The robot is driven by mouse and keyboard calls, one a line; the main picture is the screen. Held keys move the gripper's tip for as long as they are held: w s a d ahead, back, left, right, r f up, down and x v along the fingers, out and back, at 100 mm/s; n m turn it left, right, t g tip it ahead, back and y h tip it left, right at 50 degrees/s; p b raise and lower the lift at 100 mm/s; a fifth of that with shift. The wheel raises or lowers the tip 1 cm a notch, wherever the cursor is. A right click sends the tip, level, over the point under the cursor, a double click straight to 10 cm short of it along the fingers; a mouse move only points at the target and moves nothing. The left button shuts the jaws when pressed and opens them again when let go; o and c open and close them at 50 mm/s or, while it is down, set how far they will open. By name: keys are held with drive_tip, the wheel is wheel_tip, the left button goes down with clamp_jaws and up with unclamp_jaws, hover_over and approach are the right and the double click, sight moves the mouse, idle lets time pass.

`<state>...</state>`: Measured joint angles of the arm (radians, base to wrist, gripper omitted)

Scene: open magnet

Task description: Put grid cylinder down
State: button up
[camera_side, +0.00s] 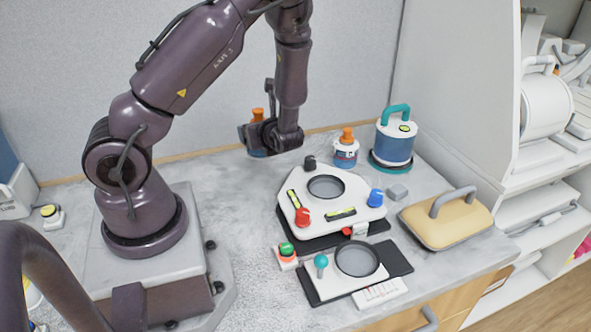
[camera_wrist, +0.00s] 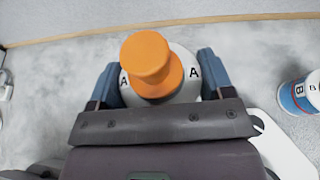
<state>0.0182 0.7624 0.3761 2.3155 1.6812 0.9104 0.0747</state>
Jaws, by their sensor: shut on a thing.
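My gripper (camera_side: 258,140) is shut on the grid cylinder (camera_wrist: 153,65), which has an orange knob and a white top marked A. In the wrist view, the blue fingers press on its left and right sides. In the side view, its orange knob (camera_side: 257,115) sticks up above the gripper and much of its body is hidden. It looks upright, near the back wall. It seems to be above the grey counter, but its gap to the counter is unclear.
A second orange-knobbed cylinder (camera_side: 346,152), marked B, stands to the right. A white device with a round well (camera_side: 325,187), a smaller well plate (camera_side: 357,260), a blue canister (camera_side: 394,142) and a yellow handled lid (camera_side: 447,220) fill the right. Counter left of the device is clear.

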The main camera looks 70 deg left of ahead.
drive_tip(key=w+d+r+m+t+h, duration=0.1)
drive_tip(key=w+d+r+m+t, duration=0.15)
drive_tip(key=w+d, duration=0.4)
drive_tip(key=w+d+r+m+t, duration=0.1)
drive_tip(key=w+d+m+t, duration=0.3)
drive_tip(key=d, duration=0.3)
hover_over(326, 193)
drive_tip(key=shift+n, duration=0.45)
drive_tip(key=shift+a+f, duration=0.1)
drive_tip(key=shift+f, duration=3.9)
drive_tip(key=shift+f, duration=0.35)
drive_tip(key=o, duration=1.1)
